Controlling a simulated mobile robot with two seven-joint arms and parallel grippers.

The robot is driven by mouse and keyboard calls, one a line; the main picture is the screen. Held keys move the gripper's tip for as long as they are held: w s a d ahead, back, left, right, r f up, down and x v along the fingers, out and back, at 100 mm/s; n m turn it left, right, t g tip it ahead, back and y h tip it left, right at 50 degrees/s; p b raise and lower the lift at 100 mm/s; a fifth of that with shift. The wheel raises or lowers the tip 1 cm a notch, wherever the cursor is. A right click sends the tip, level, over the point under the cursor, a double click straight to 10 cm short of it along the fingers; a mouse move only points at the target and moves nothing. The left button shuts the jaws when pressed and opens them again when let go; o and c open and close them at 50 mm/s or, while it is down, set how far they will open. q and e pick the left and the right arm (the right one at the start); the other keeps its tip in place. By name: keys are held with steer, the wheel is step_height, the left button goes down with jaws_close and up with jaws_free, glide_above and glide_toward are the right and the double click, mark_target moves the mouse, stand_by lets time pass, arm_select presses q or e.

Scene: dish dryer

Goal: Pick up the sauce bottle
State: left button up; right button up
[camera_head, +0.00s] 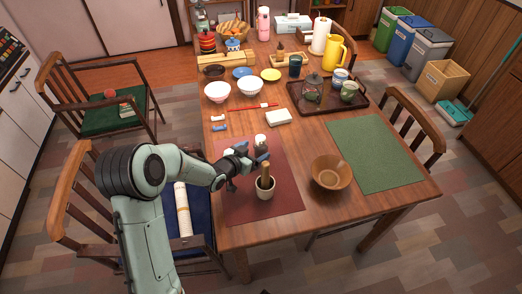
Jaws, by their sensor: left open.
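My left gripper (248,167) is open over the dark red placemat (287,204), at the near left of the table. A small pale-topped container (260,141) stands just behind the gripper. Another small pale item (229,154) is partly hidden by the gripper. I cannot tell for sure whether either is the sauce bottle. A cream mortar with a wooden pestle (264,191) stands just in front of the gripper. The gripper appears empty. My right gripper is not in view.
A brown bowl (330,173) stands right of the red placemat. A green placemat (374,153) lies bare at the right. A dark tray (300,101) with a teapot (313,87) and cups is further back. White bowls (217,92) and several other items fill the back left.

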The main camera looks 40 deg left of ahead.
arm_select(q)
steer(key=x, duration=0.5)
steer(key=shift+w+d+r+b, duration=0.1)
steer(key=shift+w+r+b, duration=0.15)
steer(key=shift+w, duration=0.2)
steer(key=shift+c, duration=0.4)
steer(key=c, duration=1)
steer(key=shift+c, duration=0.6)
steer(key=shift+r, duration=0.2)
